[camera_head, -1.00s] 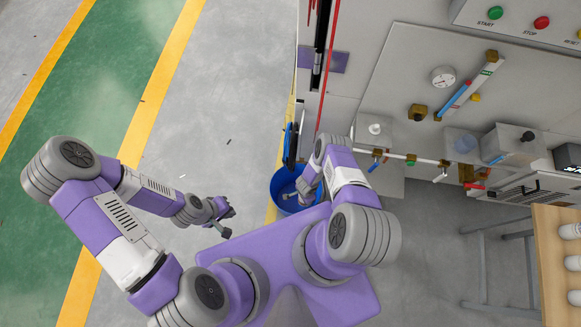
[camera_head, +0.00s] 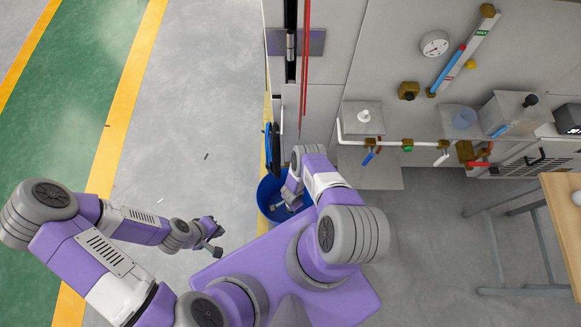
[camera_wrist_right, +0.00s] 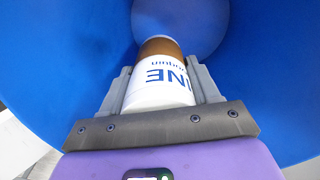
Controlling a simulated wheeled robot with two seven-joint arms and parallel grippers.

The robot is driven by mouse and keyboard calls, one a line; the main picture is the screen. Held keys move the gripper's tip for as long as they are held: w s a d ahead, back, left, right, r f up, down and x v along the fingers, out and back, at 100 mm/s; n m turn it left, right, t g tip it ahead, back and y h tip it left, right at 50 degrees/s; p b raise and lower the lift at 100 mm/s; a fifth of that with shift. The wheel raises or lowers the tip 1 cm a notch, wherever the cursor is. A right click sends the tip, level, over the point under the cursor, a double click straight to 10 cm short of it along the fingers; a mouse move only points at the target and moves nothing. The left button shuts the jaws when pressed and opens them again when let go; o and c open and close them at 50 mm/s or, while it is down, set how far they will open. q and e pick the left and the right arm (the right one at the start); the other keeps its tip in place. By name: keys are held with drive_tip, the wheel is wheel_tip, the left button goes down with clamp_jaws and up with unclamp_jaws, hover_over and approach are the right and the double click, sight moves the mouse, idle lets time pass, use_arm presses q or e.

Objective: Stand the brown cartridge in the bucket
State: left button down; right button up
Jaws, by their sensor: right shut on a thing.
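The blue bucket (camera_head: 267,187) stands on the floor beside the cabinet, partly behind my right arm. My right gripper (camera_head: 281,204) reaches into its mouth. In the right wrist view my right gripper (camera_wrist_right: 159,72) is shut on the brown cartridge (camera_wrist_right: 158,92), which has a white label with blue letters and a brown far end. The blue bucket wall (camera_wrist_right: 70,42) surrounds it there, and the brown end points toward the paler bottom. I cannot tell whether it touches the bottom. My left gripper (camera_head: 217,243) is empty, its fingers apart, over the bare floor left of the bucket.
The grey cabinet front (camera_head: 330,70) with red rods and a pipe with valves (camera_head: 407,146) rises just beyond and right of the bucket. A wooden table (camera_head: 565,215) stands at the right. The grey floor at the left (camera_head: 190,120) is largely clear.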

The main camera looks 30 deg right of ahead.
wheel_tip(320, 180, down, 6)
drive_tip(key=b, duration=0.3)
drive_tip(key=shift+r+b, duration=0.25)
drive_tip(key=shift+b, duration=0.05)
drive_tip(key=o, duration=1.2)
drive_tip(key=shift+c, duration=0.2)
wheel_tip(320, 180, up, 12)
drive_tip(key=p, duration=0.8)
